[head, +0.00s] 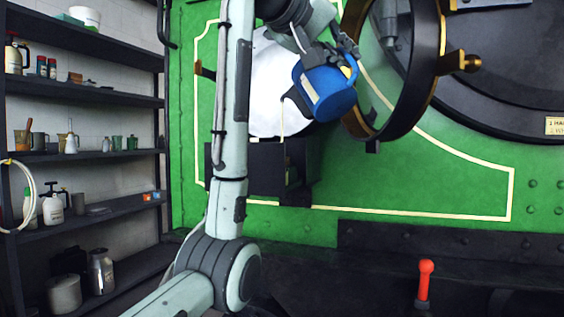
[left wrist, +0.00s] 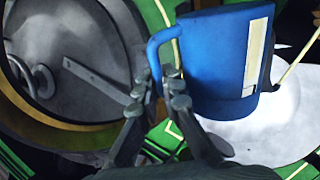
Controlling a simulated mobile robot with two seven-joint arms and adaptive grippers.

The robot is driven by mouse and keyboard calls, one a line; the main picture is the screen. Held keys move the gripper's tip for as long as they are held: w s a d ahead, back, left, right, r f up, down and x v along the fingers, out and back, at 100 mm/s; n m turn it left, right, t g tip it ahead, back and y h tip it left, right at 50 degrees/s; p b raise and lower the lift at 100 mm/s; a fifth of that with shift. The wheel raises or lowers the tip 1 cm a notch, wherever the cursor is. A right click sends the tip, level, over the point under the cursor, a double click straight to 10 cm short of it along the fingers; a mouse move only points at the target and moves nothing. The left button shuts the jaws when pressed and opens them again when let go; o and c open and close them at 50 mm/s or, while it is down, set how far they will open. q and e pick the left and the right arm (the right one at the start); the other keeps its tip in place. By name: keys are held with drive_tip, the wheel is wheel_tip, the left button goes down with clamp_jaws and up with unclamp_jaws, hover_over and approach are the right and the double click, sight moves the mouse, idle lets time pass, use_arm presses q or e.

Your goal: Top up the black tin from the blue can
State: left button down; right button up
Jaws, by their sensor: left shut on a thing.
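The blue can (head: 328,92) hangs tilted in front of the green panel, its dark spout pointing left and down. My left gripper (head: 338,52) is shut on its handle; in the left wrist view, the fingers (left wrist: 158,88) close around the handle beside the blue can (left wrist: 228,60). My right gripper is not in view.
A white round disc (head: 262,80) sits behind the stream. An open round door ring (head: 432,90) with a brass knob stands close right of the can. Shelves (head: 90,95) with bottles and jars are at left. A red-handled lever (head: 425,280) rises at lower right.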

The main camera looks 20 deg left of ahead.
use_arm(q)
drive_tip(key=shift+r, duration=0.2)
idle(0.3)
drive_tip(key=shift+w+a+r+n+p, duration=0.15)
drive_tip(key=shift+a+r+n+p, duration=0.1)
drive_tip(key=shift+r+n+p, duration=0.3)
drive_tip(key=shift+r, duration=0.1)
idle(0.6)
drive_tip(key=shift+d+f+m+b, duration=0.15)
drive_tip(key=shift+f+m+b, duration=0.2)
drive_tip(key=shift+f+b, duration=0.2)
drive_tip(key=shift+r, duration=0.1)
idle(0.4)
drive_tip(key=shift+r+p, duration=0.5)
